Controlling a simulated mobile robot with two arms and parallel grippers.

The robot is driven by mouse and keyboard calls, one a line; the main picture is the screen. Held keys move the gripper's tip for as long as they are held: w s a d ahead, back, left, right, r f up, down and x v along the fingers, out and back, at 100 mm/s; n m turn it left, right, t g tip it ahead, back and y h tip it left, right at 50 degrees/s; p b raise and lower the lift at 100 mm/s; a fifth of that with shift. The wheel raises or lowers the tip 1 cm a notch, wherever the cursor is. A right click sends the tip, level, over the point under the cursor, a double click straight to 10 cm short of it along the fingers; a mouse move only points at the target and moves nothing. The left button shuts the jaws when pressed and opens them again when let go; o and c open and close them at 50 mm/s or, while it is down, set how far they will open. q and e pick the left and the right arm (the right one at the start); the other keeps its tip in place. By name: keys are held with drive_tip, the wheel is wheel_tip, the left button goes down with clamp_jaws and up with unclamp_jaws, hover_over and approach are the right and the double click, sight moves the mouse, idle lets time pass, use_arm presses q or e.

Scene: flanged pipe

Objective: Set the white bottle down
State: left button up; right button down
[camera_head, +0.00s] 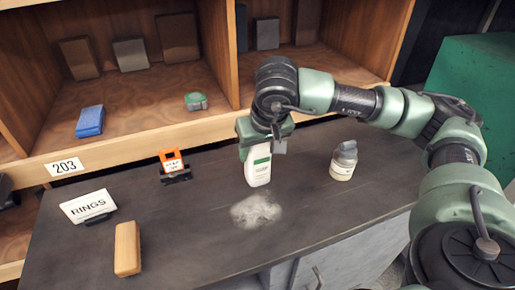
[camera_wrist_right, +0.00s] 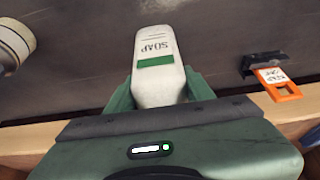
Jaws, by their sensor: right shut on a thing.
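The white bottle (camera_head: 258,170) has a green band and stands roughly upright in my right gripper (camera_head: 264,137), over the dark counter (camera_head: 190,228). In the right wrist view the white bottle (camera_wrist_right: 158,60) reads "SOAP" and sits between the two green fingers of my right gripper (camera_wrist_right: 160,92), which is shut on it. I cannot tell whether the bottle's base touches the counter. My left gripper is not in view.
A pale powdery patch (camera_head: 256,211) lies just in front of the bottle. An orange tag holder (camera_head: 174,165), a "RINGS" sign (camera_head: 88,207) and a tan block (camera_head: 127,248) are to the left. Wooden shelves (camera_head: 150,130) rise behind.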

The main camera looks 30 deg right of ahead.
drive_tip(key=shift+r, duration=0.1)
drive_tip(key=c, duration=1)
unclamp_jaws()
drive_tip(key=shift+f, duration=0.25)
drive_tip(key=o, duration=0.4)
drive_tip(key=shift+r, duration=0.1)
